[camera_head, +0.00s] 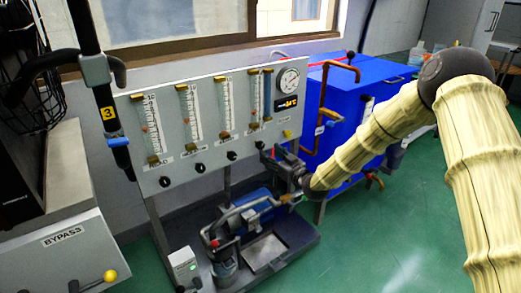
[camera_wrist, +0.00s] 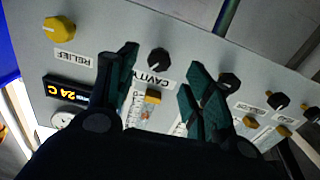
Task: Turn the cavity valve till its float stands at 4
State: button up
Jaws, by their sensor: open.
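The cavity valve is a black knob (camera_wrist: 159,61) above the CAVITY label in the wrist view, where the panel appears roughly upside down. My gripper (camera_wrist: 161,66) is open, with one dark green finger on each side of this knob. I cannot tell whether either finger touches it. In the head view my gripper (camera_head: 273,158) is at the lower right of the grey panel (camera_head: 210,143), close to the rightmost black knob (camera_head: 260,145). The rightmost flow tube (camera_head: 256,97) stands above that knob. Its float is too small to read against the scale.
Other black knobs (camera_wrist: 229,80) sit along the panel, and a yellow RELIEF knob (camera_wrist: 59,28) is on the other side. A round gauge (camera_head: 289,79) and a lit display (camera_head: 287,103) are at the panel's right. A blue cabinet (camera_head: 350,95) with copper pipes stands behind my arm.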

aim_at(262, 148)
jog(key=b+x, duration=0.1)
jog(key=x, duration=0.6)
jog(key=shift+w, duration=0.15)
jog(key=shift+c, duration=0.2)
jog(key=shift+a, duration=0.1)
jog(key=c, duration=1)
